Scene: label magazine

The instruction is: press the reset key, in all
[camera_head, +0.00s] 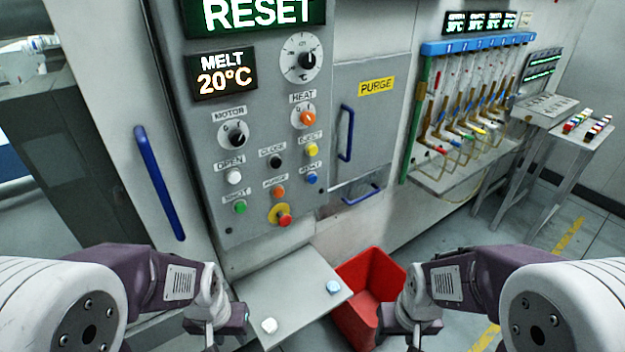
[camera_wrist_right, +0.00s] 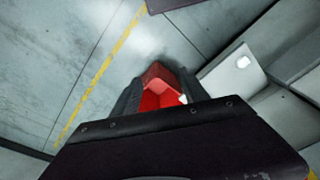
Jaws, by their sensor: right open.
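The control panel (camera_head: 258,150) stands ahead of me with a display (camera_head: 258,12) reading RESET. A blue button (camera_head: 311,179) sits at the right of the panel, under a small label too blurred to read surely. It is below the yellow EJECT button (camera_head: 312,150). My left gripper (camera_head: 222,330) is low at the left, by the grey shelf, apart from the panel; its fingers are not clear. My right gripper (camera_head: 408,335) is low at the right, beside the red bin and apart from the panel. In the right wrist view, its fingers (camera_wrist_right: 158,92) are apart with nothing held between them.
A grey shelf (camera_head: 285,290) with two small pale pieces juts out below the panel. A red bin (camera_head: 372,270) stands right of it. A red stop knob (camera_head: 284,219), motor and heat dials, and other buttons surround the blue one. Blue handles stick out nearby.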

